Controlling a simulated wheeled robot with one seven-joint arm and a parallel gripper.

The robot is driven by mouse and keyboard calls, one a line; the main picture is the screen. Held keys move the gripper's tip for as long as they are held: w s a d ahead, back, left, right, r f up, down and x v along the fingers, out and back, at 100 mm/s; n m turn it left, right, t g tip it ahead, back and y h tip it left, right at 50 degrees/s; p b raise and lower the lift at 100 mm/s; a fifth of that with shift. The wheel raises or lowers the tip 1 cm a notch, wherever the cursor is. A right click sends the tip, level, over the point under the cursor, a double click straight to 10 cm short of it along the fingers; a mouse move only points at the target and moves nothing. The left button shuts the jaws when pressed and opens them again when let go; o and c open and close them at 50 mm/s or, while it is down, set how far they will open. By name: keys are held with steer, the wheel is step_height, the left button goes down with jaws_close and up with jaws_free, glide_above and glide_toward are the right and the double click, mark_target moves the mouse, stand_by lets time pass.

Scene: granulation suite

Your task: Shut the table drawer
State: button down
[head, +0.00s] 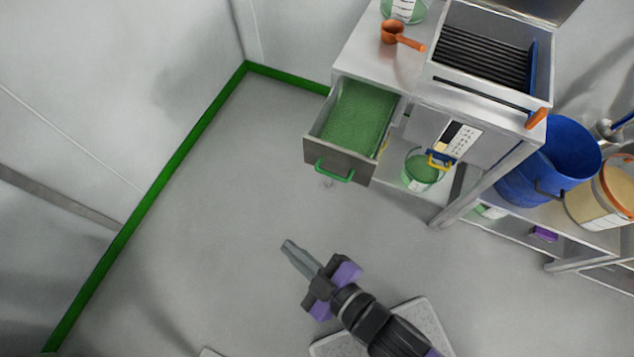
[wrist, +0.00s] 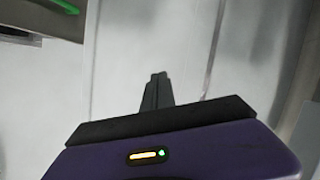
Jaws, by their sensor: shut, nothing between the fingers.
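The table drawer (head: 338,160) is pulled out from the left end of the metal table (head: 365,60) in the head view. It has a grey front, a green handle and a green lining or filling inside. In the wrist view, part of the drawer front (wrist: 40,22) with its green handle (wrist: 65,6) shows at the upper left. My gripper (head: 288,246) is in front of the drawer and below it in the picture, apart from the handle. Its fingers (wrist: 157,80) are together and empty.
A tray unit with dark bars (head: 485,55) and an orange scoop (head: 393,33) are on the table. A green-filled bucket (head: 422,170) stands on the shelf beside the drawer. A blue bin (head: 550,165) stands to the right. The floor (head: 230,200) before the drawer is clear.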

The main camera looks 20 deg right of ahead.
steer(key=w+a+f+n+g+h+b, duration=0.1)
steer(key=w+a+f+n+h, duration=0.2)
steer(key=w+a+f+n, duration=0.25)
steer(key=w+a+f+n+g+h+b, duration=0.1)
steer(key=w+a+f+n+h+b, duration=0.15)
steer(key=a+f+n, duration=0.4)
steer(key=d+r+n+h, duration=0.3)
steer(key=d+n+h, duration=0.2)
steer(key=d+h, duration=0.8)
steer(key=w+d+f+y+p, duration=0.1)
steer(key=w+d+f, duration=0.2)
steer(key=w+d, duration=0.6)
steer(key=shift+w+d, duration=0.25)
steer(key=shift+d, duration=0.35)
steer(key=b, duration=0.3)
glide_above(349, 125)
steer(key=shift+s+a, duration=0.4)
steer(key=shift+a, duration=0.05)
steer(key=shift+w+d, duration=0.2)
steer(key=shift+w+d+r, duration=0.15)
steer(key=shift+r, duration=0.05)
